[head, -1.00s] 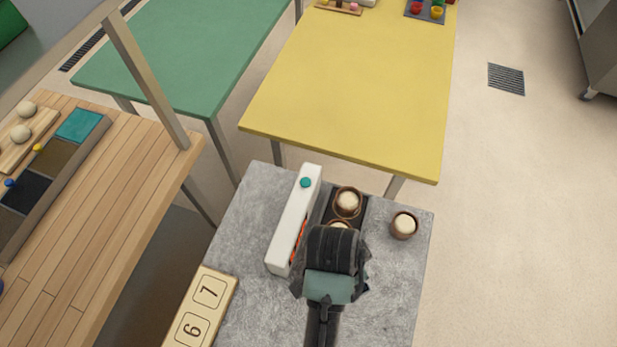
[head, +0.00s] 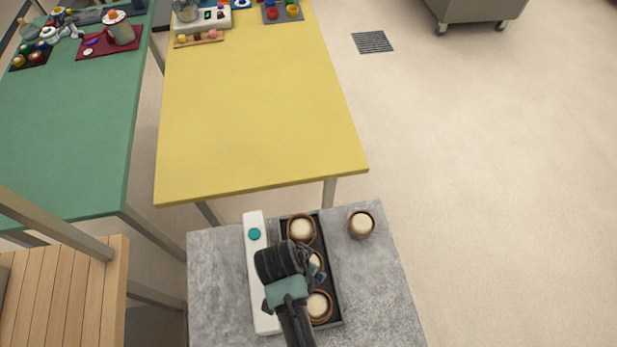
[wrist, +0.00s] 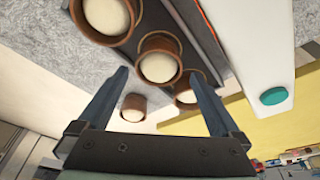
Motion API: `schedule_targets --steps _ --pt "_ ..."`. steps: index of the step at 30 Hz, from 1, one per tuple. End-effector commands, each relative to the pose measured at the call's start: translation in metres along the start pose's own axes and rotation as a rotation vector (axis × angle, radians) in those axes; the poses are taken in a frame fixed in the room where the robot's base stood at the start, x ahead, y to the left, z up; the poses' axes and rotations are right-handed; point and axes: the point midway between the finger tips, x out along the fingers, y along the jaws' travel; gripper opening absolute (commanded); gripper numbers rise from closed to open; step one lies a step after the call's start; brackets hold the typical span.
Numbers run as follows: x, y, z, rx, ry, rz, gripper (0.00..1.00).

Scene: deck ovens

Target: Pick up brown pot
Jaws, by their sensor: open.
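A brown pot with a pale top (head: 361,225) stands alone on the grey table, right of a dark tray (head: 334,292). The tray holds a far brown pot (head: 301,228), a middle pot (head: 317,262) partly hidden by my gripper, and a near pot (head: 319,307). My gripper (head: 318,275) is over the tray's middle. In the wrist view its fingers (wrist: 158,74) are apart. A tray pot (wrist: 159,60) shows between them, with another tray pot (wrist: 187,90) beyond. The lone pot (wrist: 133,107) shows past the left finger. No pot is visibly gripped.
A white box with a teal button (head: 263,290) stands along the tray's left side. A yellow table (head: 250,120) lies beyond, a green table (head: 70,140) at left, and a wooden surface (head: 60,300) at lower left.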

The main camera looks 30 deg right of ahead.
Motion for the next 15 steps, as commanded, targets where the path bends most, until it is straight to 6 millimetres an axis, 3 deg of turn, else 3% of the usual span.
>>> schedule_targets --steps 15 --pt "0.048 0.002 -0.004 0.001 -0.001 0.001 1.00"
